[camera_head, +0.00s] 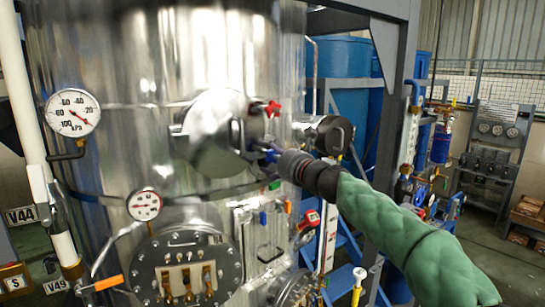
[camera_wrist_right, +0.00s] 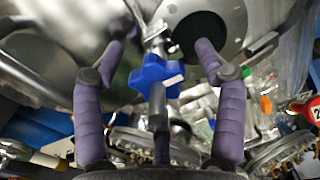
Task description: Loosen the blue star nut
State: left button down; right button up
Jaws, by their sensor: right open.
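The blue star nut (camera_wrist_right: 155,76) sits between the two purple fingers of my right gripper (camera_wrist_right: 160,52) in the right wrist view. It is on a metal threaded rod close to the shiny vessel wall. The fingers stand apart on either side of it, and I see no contact with the nut. In the head view my right gripper (camera_head: 262,148) reaches in from the right, at the round hatch (camera_head: 215,135) on the vessel. The nut is mostly hidden there by the gripper. My left gripper is not in view.
A red star knob (camera_head: 272,108) stands just above the gripper at the hatch edge. A large dial gauge (camera_head: 72,112) and a smaller one (camera_head: 144,204) are on the left. A lower flange (camera_head: 185,265) with brass fittings and a grey frame post (camera_head: 403,90) stand nearby.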

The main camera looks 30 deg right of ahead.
jog(key=shift+c, duration=0.3)
jog(key=c, duration=1.1)
jog(key=shift+f, duration=0.1)
